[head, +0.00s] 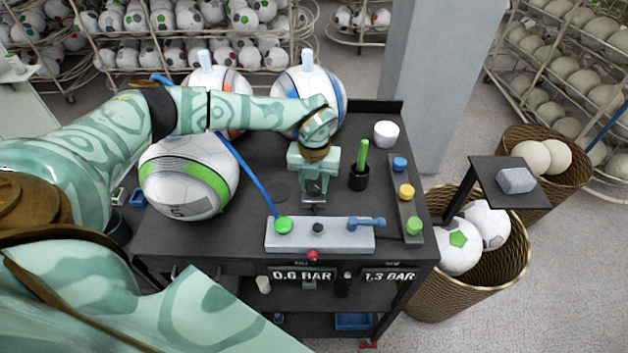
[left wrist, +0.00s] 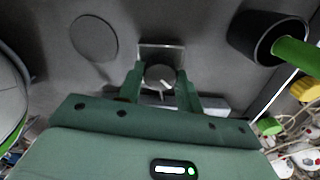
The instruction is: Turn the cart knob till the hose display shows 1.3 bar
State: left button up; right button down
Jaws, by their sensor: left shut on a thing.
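My left gripper (head: 313,197) points down onto the top of the dark cart (head: 345,245). In the left wrist view its two green fingers (left wrist: 160,82) are shut on the sides of a round grey knob (left wrist: 161,74) with a white pointer mark. The knob is hidden behind the gripper in the head view. On the cart's front, the left display (head: 302,275) reads 0.6 BAR and the right display (head: 389,277) reads 1.3 BAR. The small labels above them are too small to read. My right gripper is not in view.
A grey block (head: 345,238) with a green cap, a blue lever and a blue hose (head: 250,172) lies in front of the gripper. A black cup (head: 359,178) with a green stick stands close on its right. A white-green ball (head: 189,178) is on the left.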

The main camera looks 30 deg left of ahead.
aim_at(314, 185)
pick_arm(q)
jog(key=o, duration=1)
jog(key=shift+r, duration=0.1)
jog(key=shift+r, duration=0.1)
notch_tip(314, 185, up, 16)
jog(key=shift+r, duration=0.1)
